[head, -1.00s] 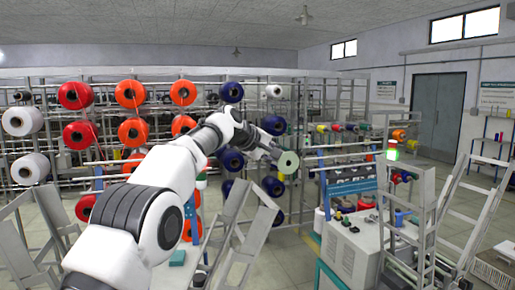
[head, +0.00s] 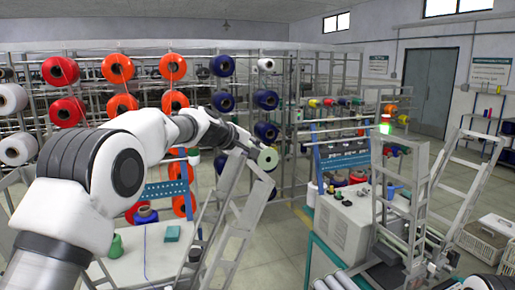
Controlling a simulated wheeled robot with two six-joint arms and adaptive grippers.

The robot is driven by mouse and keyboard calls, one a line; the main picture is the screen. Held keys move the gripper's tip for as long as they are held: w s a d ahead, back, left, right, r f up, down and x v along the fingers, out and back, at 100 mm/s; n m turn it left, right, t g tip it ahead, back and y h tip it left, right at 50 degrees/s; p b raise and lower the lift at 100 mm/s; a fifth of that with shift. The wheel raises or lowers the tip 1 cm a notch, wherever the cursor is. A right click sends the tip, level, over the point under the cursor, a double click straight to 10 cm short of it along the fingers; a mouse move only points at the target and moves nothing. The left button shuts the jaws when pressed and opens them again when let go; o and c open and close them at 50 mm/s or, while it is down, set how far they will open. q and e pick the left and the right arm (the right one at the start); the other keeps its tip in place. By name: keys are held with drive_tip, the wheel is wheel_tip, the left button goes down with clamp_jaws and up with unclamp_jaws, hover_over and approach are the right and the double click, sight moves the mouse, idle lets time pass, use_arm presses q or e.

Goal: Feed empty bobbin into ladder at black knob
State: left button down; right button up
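My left arm comes in from the left, and its gripper (head: 255,150) is out in front, left of the right-hand ladder frame. A pale green round bobbin end (head: 267,158) with a small centre hole sits at its fingertips and faces me; the gripper appears shut on this bobbin. The fingers are small and partly hidden behind it. Grey ladder-like frames stand below the gripper (head: 244,212) and further right (head: 415,190). I cannot make out which one has the black knob. My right gripper is not in view.
A white machine cabinet (head: 345,228) stands right of centre, with a blue panel (head: 343,155) behind it. A white table (head: 140,255) with a green cone (head: 117,246) is at lower left. Thread racks fill the back. Crates (head: 490,240) sit at right.

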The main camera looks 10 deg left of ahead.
use_arm(q)
drive_tip(key=shift+s+d+r, duration=0.1)
drive_tip(key=shift+s+d, duration=0.35)
drive_tip(key=shift+d, duration=0.05)
drive_tip(key=shift+w+a, duration=0.2)
drive_tip(key=shift+a, duration=0.05)
drive_tip(key=shift+w+a, duration=0.15)
idle(0.5)
drive_tip(key=shift+s+a+f+b, duration=0.25)
drive_tip(key=shift+a+f+b, duration=0.1)
drive_tip(key=shift+f+b, duration=0.65)
drive_tip(key=shift+s+a+f+b, duration=0.2)
drive_tip(key=shift+a+f+b, duration=0.15)
drive_tip(key=shift+f+b, duration=0.6)
drive_tip(key=shift+s+a+f+b, duration=0.3)
drive_tip(key=shift+f+b, duration=0.45)
drive_tip(key=shift+b, duration=0.45)
